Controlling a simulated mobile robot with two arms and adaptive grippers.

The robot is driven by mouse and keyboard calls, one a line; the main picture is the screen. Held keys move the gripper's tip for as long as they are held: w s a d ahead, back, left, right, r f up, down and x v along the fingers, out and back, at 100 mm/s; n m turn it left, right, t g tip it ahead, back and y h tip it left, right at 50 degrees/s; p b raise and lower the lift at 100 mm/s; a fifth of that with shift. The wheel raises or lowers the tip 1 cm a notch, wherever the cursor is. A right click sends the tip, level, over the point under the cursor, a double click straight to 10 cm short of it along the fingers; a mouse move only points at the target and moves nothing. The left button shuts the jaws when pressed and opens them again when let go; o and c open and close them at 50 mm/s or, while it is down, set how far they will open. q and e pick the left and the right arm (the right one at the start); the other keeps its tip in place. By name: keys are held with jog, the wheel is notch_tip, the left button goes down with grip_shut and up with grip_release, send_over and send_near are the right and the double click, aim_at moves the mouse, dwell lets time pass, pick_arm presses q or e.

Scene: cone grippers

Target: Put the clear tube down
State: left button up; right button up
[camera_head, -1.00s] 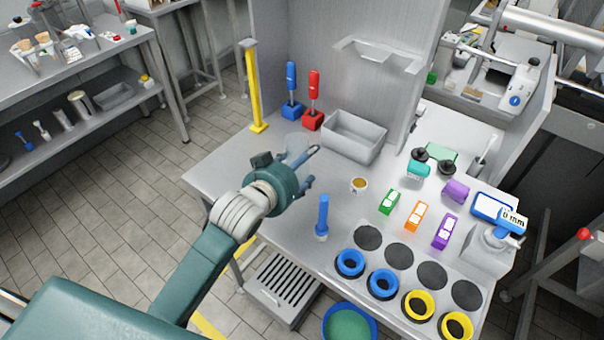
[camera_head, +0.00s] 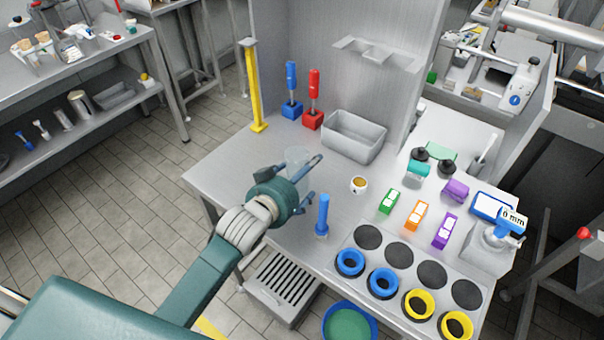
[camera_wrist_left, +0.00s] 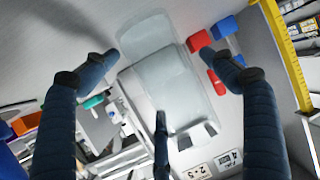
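The clear tube (camera_head: 297,158) is faint and see-through in the head view. It looks upright on the steel table, left of the grey bin. My left gripper (camera_head: 314,177) is low over the table at the tube, its fingers spread. In the left wrist view the fingers of my left gripper (camera_wrist_left: 158,82) are wide apart, with nothing clamped between them. A translucent rounded shape that looks like the tube (camera_wrist_left: 147,36) lies past the fingertips there. The tube's lower part is partly hidden by the gripper in the head view. My right gripper is not in view.
The grey bin (camera_head: 354,137) stands just right of the tube. Blue (camera_head: 291,90) and red (camera_head: 313,98) handled tools stand behind it. A blue upright item (camera_head: 322,217) and a small cup (camera_head: 359,185) are near the gripper. The table's left part is clear.

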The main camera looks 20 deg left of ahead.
pick_arm(q)
jog(key=shift+r, duration=0.2)
jog(key=shift+s, duration=0.4)
jog(key=b+v, duration=0.1)
jog(key=v, duration=1)
jog(key=shift+r, duration=0.15)
jog(key=shift+s, duration=0.15)
